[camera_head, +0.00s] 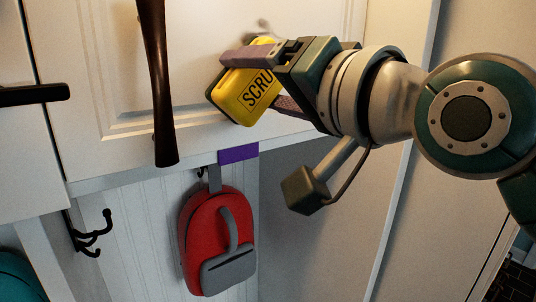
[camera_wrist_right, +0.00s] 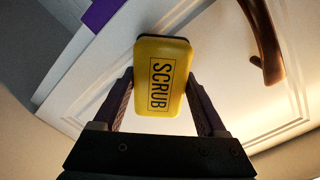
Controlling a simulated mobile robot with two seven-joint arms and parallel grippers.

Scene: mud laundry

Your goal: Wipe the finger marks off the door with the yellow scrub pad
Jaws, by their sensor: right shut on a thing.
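The yellow scrub pad (camera_head: 240,95), with a dark backing and SCRUB lettering, is in my right gripper (camera_head: 256,82), whose two fingers are shut on its sides. In the right wrist view the pad (camera_wrist_right: 162,77) sits between the fingers (camera_wrist_right: 160,100), with its dark side toward the door. The white panelled door (camera_head: 90,60) is behind the pad. A faint grey smudge (camera_head: 262,25) shows on the door just above the gripper. Whether the pad touches the door I cannot tell. Any marks behind the pad and gripper are hidden. My left gripper is not in view.
A long dark wooden handle (camera_head: 156,80) stands out from the door left of the pad. A black lever handle (camera_head: 30,95) is at far left. Below hang a red backpack (camera_head: 200,225) and black hooks (camera_head: 92,235). A purple patch (camera_head: 238,153) marks the lower edge.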

